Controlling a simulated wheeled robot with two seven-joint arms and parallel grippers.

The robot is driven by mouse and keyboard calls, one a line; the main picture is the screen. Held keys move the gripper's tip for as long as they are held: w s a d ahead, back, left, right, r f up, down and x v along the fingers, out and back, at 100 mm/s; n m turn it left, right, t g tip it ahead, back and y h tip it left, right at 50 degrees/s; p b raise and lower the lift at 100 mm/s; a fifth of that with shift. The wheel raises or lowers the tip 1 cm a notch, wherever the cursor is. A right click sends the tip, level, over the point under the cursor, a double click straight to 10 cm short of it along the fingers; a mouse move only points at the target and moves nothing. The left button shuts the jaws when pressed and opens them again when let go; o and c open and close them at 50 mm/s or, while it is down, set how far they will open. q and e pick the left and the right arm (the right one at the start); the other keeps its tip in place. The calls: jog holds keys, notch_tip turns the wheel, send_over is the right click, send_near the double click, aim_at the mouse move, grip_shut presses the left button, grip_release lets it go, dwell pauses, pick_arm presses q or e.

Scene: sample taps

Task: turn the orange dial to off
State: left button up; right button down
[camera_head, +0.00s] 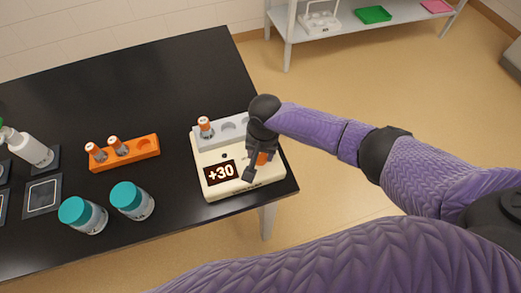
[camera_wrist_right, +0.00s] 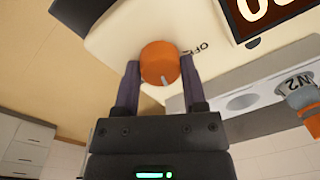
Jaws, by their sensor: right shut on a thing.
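The orange dial (camera_head: 262,158) is on the right part of a cream device (camera_head: 215,188) at the table's right end. In the head view my right gripper (camera_head: 252,165) covers much of the dial. In the right wrist view the dial (camera_wrist_right: 160,58) sits between the two fingers of my right gripper (camera_wrist_right: 160,68), which is shut on it. A pale pointer mark (camera_wrist_right: 165,80) on the dial faces the gripper's palm. An OFF label (camera_wrist_right: 203,46), partly hidden, is printed right of the dial. The device's display (camera_head: 221,172) reads +30. My left gripper is not in view.
A grey rack (camera_head: 228,130) with an orange-capped vial (camera_head: 205,127) is at the device's back. Left of it are an orange rack (camera_head: 140,153) with two vials, two teal-lidded jars (camera_head: 126,194) and a white bottle (camera_head: 30,148). The back of the black table (camera_head: 150,85) is clear.

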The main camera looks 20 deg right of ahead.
jog(key=n+p, duration=0.1)
jog(key=n, duration=0.2)
jog(key=n+p, duration=0.1)
jog(key=n, duration=0.7)
jog(key=shift+n+g, duration=0.3)
jog(key=shift+n, duration=1.2)
jog(key=shift+a+n, duration=0.1)
jog(key=shift+n, duration=1.4)
